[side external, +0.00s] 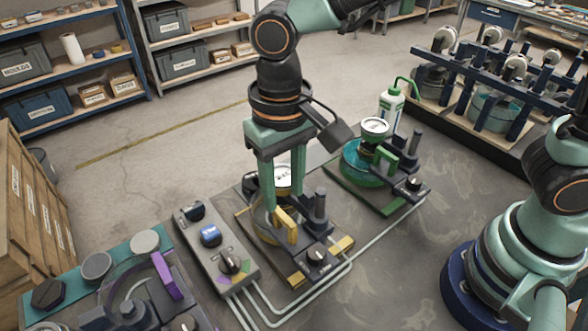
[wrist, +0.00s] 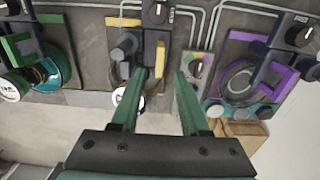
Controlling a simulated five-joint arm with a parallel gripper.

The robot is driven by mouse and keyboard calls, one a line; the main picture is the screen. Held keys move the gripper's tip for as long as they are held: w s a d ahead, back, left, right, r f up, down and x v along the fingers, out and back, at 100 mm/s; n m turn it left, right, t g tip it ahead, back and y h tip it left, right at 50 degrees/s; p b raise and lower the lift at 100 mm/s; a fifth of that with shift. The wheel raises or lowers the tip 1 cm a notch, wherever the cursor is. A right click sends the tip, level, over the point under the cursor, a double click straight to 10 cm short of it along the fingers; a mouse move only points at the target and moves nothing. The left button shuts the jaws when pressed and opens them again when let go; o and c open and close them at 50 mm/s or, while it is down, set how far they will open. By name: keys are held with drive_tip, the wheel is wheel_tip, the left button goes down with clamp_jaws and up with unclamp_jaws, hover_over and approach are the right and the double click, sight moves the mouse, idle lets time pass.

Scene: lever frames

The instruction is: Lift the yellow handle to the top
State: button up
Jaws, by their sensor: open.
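The yellow handle (side external: 286,226) stands on the middle lever frame, a dark base with yellow edge strips (side external: 343,244). In the wrist view the yellow handle (wrist: 160,59) shows just beyond the gap between my fingertips. My gripper (side external: 284,204) points down, with its green fingers apart and empty. The fingertips appear just above and behind the handle in the side view; whether they touch it I cannot tell. My gripper also shows in the wrist view (wrist: 160,76). A round gauge (side external: 282,178) is partly hidden behind the fingers.
A green-handled lever frame (side external: 380,205) stands to the right and a purple-handled one (side external: 165,276) at front left. A grey control box (side external: 215,245) with knobs sits left of the middle frame. A dark upright post (side external: 320,205) rises beside the yellow handle. Pale pipes (side external: 300,290) run along the bench.

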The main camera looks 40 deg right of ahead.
sight(284, 217)
drive_tip(key=shift+f, duration=2.3)
clamp_jaws()
drive_tip(key=shift+r, duration=0.1)
